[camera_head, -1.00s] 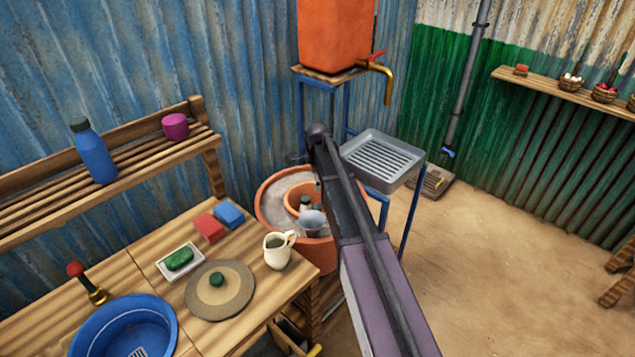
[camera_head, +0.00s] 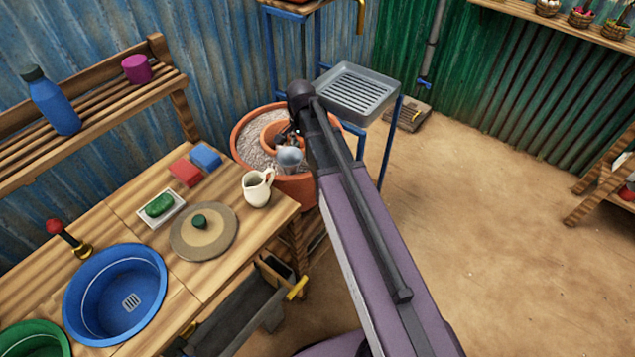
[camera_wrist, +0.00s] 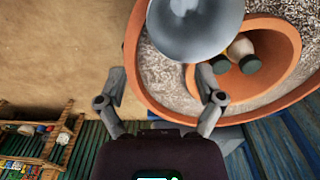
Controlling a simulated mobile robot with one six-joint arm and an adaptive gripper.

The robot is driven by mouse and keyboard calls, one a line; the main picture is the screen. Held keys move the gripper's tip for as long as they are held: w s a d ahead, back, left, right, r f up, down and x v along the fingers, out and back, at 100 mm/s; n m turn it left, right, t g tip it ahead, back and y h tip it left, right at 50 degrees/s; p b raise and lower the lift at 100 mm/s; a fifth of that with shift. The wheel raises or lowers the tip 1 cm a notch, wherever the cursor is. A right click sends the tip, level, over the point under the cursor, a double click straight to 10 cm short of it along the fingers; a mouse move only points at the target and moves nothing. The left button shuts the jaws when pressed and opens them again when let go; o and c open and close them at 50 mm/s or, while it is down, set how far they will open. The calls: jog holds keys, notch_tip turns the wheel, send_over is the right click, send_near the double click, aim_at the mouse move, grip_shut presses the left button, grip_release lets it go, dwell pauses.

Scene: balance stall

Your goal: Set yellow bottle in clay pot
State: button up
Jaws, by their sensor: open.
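The clay pot (camera_head: 240,125) is a large terracotta pot with grey sand around a smaller inner clay pot (camera_head: 270,133). Its rim also shows in the wrist view (camera_wrist: 133,60). A grey-blue rounded thing (camera_wrist: 195,22) covers part of the pot. My gripper (camera_wrist: 163,78) is open, its fingers apart and empty near the pot's edge.
A grey slatted tray (camera_head: 357,90) on a blue stand is right of the pot. The wooden table at left holds a white jug (camera_head: 257,188), blue basin (camera_head: 116,292), round lid (camera_head: 204,231) and soap dish. A blue bottle (camera_head: 52,100) stands on the shelf.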

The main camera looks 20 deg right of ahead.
jog(key=s+n, duration=1)
jog(key=s, duration=0.5)
